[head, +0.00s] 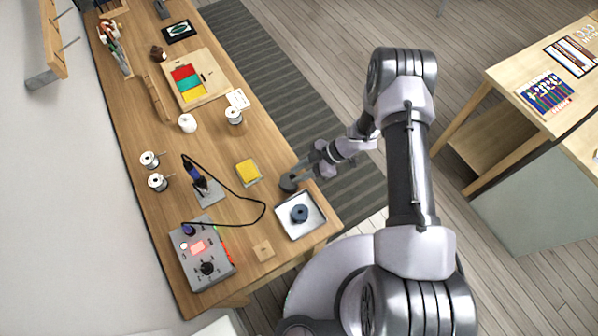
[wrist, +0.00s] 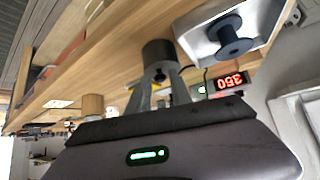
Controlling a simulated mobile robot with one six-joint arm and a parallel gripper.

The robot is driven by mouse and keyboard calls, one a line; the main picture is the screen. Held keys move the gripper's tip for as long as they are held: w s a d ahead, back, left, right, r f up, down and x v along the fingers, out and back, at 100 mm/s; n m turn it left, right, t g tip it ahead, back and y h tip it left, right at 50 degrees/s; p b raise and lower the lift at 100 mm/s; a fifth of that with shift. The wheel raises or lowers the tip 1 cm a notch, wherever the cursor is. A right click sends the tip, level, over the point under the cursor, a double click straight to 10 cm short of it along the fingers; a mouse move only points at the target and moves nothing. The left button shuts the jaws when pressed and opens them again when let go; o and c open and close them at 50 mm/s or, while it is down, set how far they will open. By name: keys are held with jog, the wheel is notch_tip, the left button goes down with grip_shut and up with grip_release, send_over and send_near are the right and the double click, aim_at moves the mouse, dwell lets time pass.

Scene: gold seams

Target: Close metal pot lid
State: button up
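A small dark round metal pot (head: 288,185) is at the table's right edge, at the tips of my gripper. In the wrist view the dark cylinder (wrist: 158,54) lies straight ahead of my gripper (wrist: 160,78), whose two fingers converge at its near end. A small part shows between the fingertips there, but I cannot tell whether they are closed on it. Whether the lid is separate from the pot is too small to see. My gripper (head: 303,178) reaches in from the right in the head view.
A metal tray (head: 283,225) with a dark blue spool (head: 299,213) stands just below the pot. A yellow sponge (head: 248,172) lies to its left. A soldering iron (head: 201,182), its cable and a grey station (head: 203,267) are farther left.

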jog(key=shift+o, duration=0.8)
jog(key=v, duration=1.7)
jog(key=shift+d+p, duration=0.15)
jog(key=shift+p, duration=0.25)
jog(key=shift+w+r, duration=0.15)
